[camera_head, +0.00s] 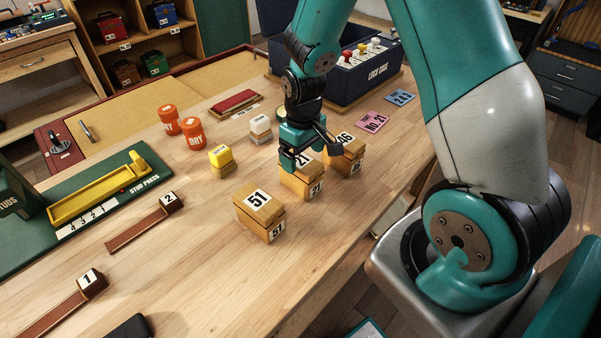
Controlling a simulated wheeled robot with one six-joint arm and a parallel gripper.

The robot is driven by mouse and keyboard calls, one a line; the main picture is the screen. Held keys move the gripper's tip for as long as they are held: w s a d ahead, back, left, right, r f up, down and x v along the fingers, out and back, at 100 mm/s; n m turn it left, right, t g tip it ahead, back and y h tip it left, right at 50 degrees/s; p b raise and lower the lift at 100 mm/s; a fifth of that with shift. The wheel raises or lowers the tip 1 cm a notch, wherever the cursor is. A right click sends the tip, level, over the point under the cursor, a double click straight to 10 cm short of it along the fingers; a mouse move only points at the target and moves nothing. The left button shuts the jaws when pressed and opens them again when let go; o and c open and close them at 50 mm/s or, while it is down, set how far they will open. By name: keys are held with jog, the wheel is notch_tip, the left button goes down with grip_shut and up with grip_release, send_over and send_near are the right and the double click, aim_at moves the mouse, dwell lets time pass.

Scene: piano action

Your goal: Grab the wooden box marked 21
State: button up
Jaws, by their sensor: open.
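The wooden box marked 21 (301,187) stands on the wooden table, between the box marked 51 and the box marked 46. It carries a white 21 label on its top and another on its front side. My gripper (306,160) is right above and at this box, with its fingers pointing down. The fingers hide the far part of the box top. The jaws are open, and I cannot tell whether they touch the box.
The box marked 51 (259,214) stands in front left, and the box marked 46 (347,157) stands close at the back right. A yellow block (221,162), orange canisters (193,136) and a dark lock case (362,78) are farther back.

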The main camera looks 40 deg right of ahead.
aim_at(301, 160)
jog(key=shift+w+f+p, duration=0.15)
jog(key=shift+f+p, duration=0.05)
jog(key=shift+f, duration=0.95)
jog(key=shift+w+f+p, duration=0.1)
jog(key=shift+f+p, duration=0.1)
jog(key=shift+f, duration=0.95)
jog(key=c, duration=1)
jog(key=shift+c, duration=0.6)
jog(key=shift+r, duration=0.15)
